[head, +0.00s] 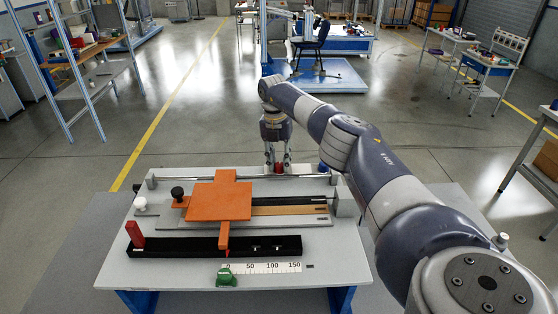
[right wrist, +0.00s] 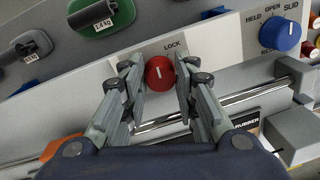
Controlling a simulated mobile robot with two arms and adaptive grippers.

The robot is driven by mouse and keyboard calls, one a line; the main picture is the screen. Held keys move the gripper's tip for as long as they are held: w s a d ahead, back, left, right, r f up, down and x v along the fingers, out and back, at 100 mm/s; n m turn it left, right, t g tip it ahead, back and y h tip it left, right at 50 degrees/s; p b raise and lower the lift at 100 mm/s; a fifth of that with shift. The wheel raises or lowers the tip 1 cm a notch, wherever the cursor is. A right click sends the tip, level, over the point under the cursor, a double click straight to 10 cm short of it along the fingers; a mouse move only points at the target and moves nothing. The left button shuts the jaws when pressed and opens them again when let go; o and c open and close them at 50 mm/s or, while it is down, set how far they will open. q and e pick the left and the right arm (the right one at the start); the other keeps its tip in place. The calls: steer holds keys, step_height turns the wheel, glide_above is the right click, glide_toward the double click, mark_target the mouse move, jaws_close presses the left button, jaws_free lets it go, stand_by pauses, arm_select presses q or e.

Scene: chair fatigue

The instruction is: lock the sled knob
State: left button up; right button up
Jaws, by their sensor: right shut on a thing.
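The red knob (right wrist: 160,73) sits on a pale panel beside the word LOCK, with a white pointer line on its face. My right gripper (right wrist: 162,84) has a finger on each side of the knob and is shut on it. In the head view my right gripper (head: 278,165) reaches down to the red knob (head: 279,169) at the bench's far edge. The orange sled plate (head: 218,202) lies left of the middle of the bench, near the metal rod. My left gripper is not in view.
A blue knob (right wrist: 279,33) stands right of the red one. Weights with handles, one green (right wrist: 102,16), lie beyond the panel. A black rail (head: 200,246) with a red block (head: 135,234) and a scale (head: 270,267) lie at the bench's near side.

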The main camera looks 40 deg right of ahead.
mark_target(279, 163)
steer(key=m, duration=0.4)
steer(key=shift+d+r+m, duration=0.1)
steer(key=shift+m, duration=0.2)
steer(key=shift+m+p, duration=0.5)
steer(key=shift+m, duration=1.2)
steer(key=shift+y, duration=0.3)
steer(key=o, duration=1.1)
steer(key=shift+c, duration=0.2)
steer(key=r, duration=0.7)
steer(key=shift+w+r, duration=0.25)
steer(key=shift+f, duration=0.1)
